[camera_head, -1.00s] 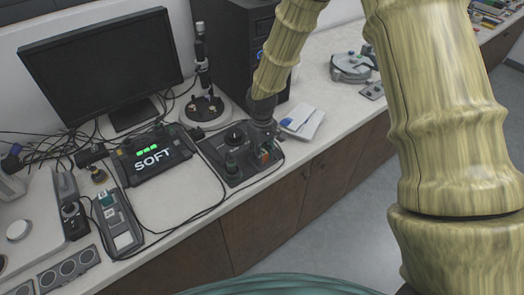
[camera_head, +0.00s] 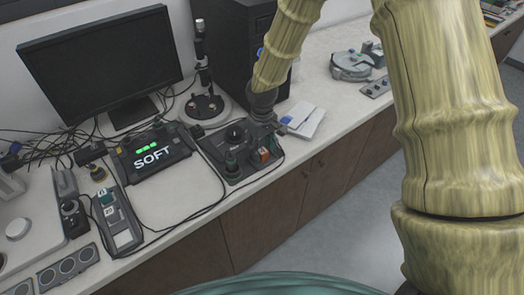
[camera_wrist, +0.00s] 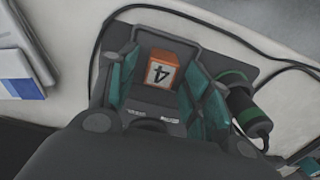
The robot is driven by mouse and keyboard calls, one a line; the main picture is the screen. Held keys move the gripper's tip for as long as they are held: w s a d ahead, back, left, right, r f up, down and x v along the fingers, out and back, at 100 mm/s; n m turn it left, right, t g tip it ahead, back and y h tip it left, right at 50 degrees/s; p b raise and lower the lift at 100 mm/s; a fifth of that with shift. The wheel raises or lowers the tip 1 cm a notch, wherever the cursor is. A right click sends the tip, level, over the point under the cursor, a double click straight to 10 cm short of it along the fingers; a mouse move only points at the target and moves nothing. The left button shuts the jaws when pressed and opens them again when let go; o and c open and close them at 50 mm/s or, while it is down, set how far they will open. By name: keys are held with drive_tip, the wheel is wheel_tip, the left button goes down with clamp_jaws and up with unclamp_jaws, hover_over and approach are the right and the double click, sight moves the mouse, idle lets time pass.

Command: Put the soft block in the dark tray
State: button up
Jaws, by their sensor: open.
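An orange block (camera_wrist: 168,68) with a black 4 on a pale face sits in the dark fixture on the bench. It also shows small in the head view (camera_head: 264,154). My gripper (camera_wrist: 160,88) is open, with teal fingers on either side of the block; I cannot tell whether they touch it. In the head view my gripper (camera_head: 268,138) is low over the right side of the dark fixture (camera_head: 213,150). I cannot tell for certain which piece is the dark tray.
A green-banded dark cylinder (camera_wrist: 247,110) stands close to the right finger. A white-and-blue packet (camera_head: 304,119) lies right of the fixture. A grey holder (camera_head: 122,238) with small blocks stands at left. Cables cross the bench, and a monitor (camera_head: 100,65) stands behind.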

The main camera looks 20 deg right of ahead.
sight(262, 150)
wheel_tip(262, 150, up, 11)
drive_tip(key=b, duration=0.2)
drive_tip(key=shift+f, duration=0.15)
drive_tip(key=shift+a+f, duration=0.1)
idle(0.6)
